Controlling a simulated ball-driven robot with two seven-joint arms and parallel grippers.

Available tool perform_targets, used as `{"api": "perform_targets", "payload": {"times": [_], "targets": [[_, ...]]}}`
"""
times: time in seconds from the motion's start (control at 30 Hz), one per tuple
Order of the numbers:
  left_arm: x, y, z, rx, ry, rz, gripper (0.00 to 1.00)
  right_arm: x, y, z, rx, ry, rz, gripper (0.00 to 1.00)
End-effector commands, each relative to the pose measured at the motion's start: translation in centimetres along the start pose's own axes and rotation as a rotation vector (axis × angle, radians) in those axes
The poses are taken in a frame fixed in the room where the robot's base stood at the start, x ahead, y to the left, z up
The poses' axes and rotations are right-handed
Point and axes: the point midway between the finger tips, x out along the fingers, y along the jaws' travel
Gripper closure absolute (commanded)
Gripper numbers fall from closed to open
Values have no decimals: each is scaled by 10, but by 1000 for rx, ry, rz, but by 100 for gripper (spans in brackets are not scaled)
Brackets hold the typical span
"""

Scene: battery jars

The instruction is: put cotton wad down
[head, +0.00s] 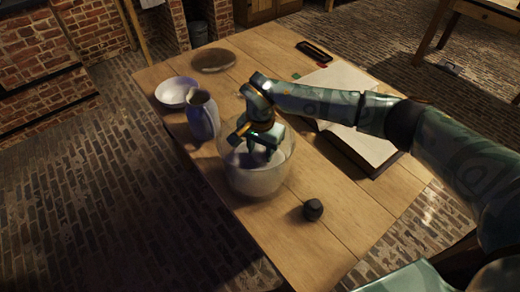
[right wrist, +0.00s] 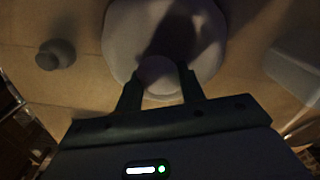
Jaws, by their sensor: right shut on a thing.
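The cotton wad (right wrist: 155,70) shows in the right wrist view as a small rounded lump, dim in shadow, between the two fingertips. My right gripper (right wrist: 158,88) is shut on it. In the head view the right gripper (head: 252,143) points down at the mouth of a clear glass jar (head: 232,178) with pale white contents. The fingers and wad overlap the jar there; how deep they are is hard to tell. The wad itself is not clear in the head view. My left gripper is not in view.
A dark stopper (head: 313,210) stands right of the jar on the wooden table (head: 320,262). A grey-blue pitcher (head: 203,118), white bowl (head: 174,93) and brown disc (head: 213,60) are behind left. A large open book (head: 370,148) lies under my right arm. The table's near end is clear.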

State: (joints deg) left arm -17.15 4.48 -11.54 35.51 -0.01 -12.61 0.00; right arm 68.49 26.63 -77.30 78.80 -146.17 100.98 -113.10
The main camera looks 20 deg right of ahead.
Motion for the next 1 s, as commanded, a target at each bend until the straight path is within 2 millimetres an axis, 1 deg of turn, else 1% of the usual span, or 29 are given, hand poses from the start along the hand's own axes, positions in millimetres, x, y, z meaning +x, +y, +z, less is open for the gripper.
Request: {"api": "perform_targets", "payload": {"times": [0.17,0.2,0.27,0.53,0.63,0.77,0.9,1.0], "targets": [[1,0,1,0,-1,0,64,3,0,0,-1,0,0,79],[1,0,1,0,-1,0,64,3,0,0,-1,0,0,56],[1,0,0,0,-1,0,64,3,0,0,-1,0,0,39],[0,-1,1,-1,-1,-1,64,2,0,0,-1,0,0,39],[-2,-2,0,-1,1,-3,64,-5,0,0,0,1,-1,39],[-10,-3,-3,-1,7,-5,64,-30,0,-1,-1,5,-3,39],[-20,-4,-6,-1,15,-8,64,-65,-1,-1,-1,5,-5,39],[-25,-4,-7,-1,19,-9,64,-88,0,-1,0,5,-3,39]]}}
